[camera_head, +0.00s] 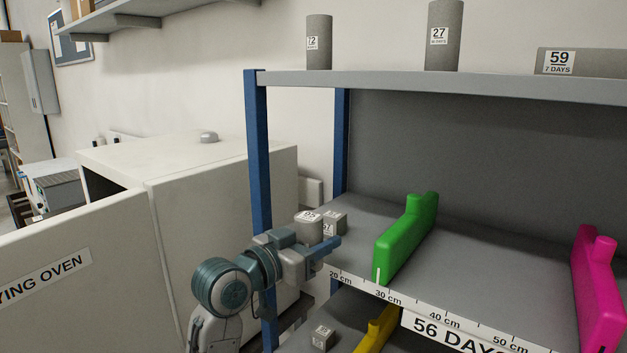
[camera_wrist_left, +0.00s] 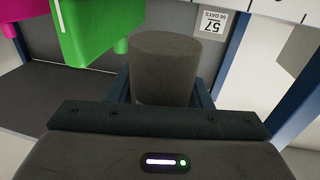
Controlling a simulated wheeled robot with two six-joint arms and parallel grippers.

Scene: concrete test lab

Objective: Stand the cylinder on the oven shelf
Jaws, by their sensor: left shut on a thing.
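A short grey cylinder (camera_head: 309,230) with a label is upright between the fingers of my left gripper (camera_head: 318,242), at the left end of the middle rack shelf (camera_head: 455,260). My left gripper is shut on it. In the left wrist view the cylinder (camera_wrist_left: 165,62) fills the space between the fingers. I cannot tell whether its base touches the shelf. The white drying oven (camera_head: 222,185) stands to the left, with a dark opening at its left side; its inner shelf is not visible. My right gripper is not in view.
A grey cube (camera_head: 337,221), labelled 57 in the left wrist view (camera_wrist_left: 212,22), is close behind the cylinder. Green (camera_head: 405,240) and magenta (camera_head: 597,290) blocks stand to the right. A blue post (camera_head: 258,150) is close on the left. Cylinders stand on the upper shelf (camera_head: 400,82).

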